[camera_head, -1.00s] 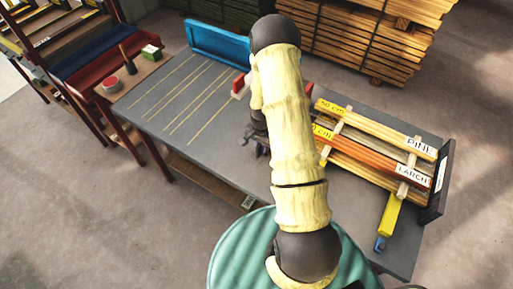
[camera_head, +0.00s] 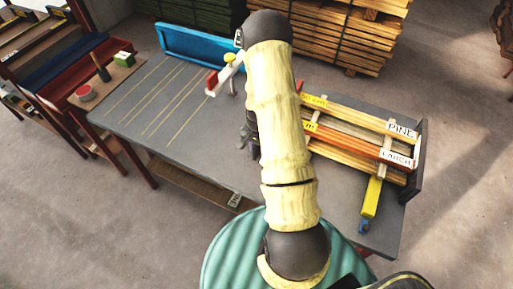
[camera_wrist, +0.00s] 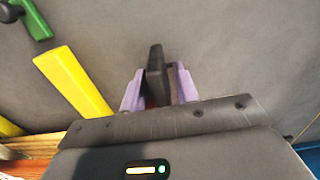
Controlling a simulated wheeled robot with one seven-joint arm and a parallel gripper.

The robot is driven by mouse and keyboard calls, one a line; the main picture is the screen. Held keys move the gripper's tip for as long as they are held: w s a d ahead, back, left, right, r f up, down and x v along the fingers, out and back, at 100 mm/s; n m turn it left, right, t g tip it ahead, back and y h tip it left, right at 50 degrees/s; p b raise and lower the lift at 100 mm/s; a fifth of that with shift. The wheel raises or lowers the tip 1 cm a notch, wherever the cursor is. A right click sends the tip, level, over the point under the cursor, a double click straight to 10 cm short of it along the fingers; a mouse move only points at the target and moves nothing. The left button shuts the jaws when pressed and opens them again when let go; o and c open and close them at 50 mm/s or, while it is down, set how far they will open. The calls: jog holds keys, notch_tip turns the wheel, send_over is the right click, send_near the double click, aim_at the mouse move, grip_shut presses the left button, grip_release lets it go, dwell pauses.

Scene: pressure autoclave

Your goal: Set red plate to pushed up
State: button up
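A small red plate (camera_head: 212,82) shows at the right end of the blue fence on the grey bench, beside a pale lever with a yellow knob (camera_head: 229,59). My arm passes in front, so part of this area is hidden. My gripper (camera_head: 243,138) shows only partly, left of my arm, nearer than the red plate and apart from it. In the wrist view, its two purple fingers (camera_wrist: 158,84) stand apart. A dark upright piece (camera_wrist: 155,72) lies between them, with a little red below it; I cannot tell whether they grip it.
A blue fence (camera_head: 188,42) runs along the bench's back edge. Racked boards labelled PINE and LARCH (camera_head: 355,140) and a yellow bar (camera_head: 371,196) are on the right. The bench's left part (camera_head: 150,110) is clear. A green corrugated drum (camera_head: 235,255) stands in front.

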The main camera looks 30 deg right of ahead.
dwell(0.3)
notch_tip(320, 180, up, 17)
jog(key=shift+r+b, duration=0.2)
jog(key=shift+b, duration=1)
jog(key=s+a+r+n+t, duration=0.1)
jog(key=s+a+r+n, duration=0.1)
jog(key=a, duration=0.3)
jog(key=s+a+r+n, duration=0.2)
jog(key=s+a+n, duration=0.3)
jog(key=s+a+r+n+t, duration=0.1)
jog(key=s+a+r+n, duration=0.1)
jog(key=s+a+n, duration=0.2)
jog(key=shift+s+a+r+t, duration=0.1)
jog(key=shift+a+t, duration=0.05)
jog(key=shift+a, duration=0.25)
jog(key=shift+s+a+r+t, duration=0.1)
jog(key=shift+a+t, duration=0.05)
jog(key=shift+a, duration=0.25)
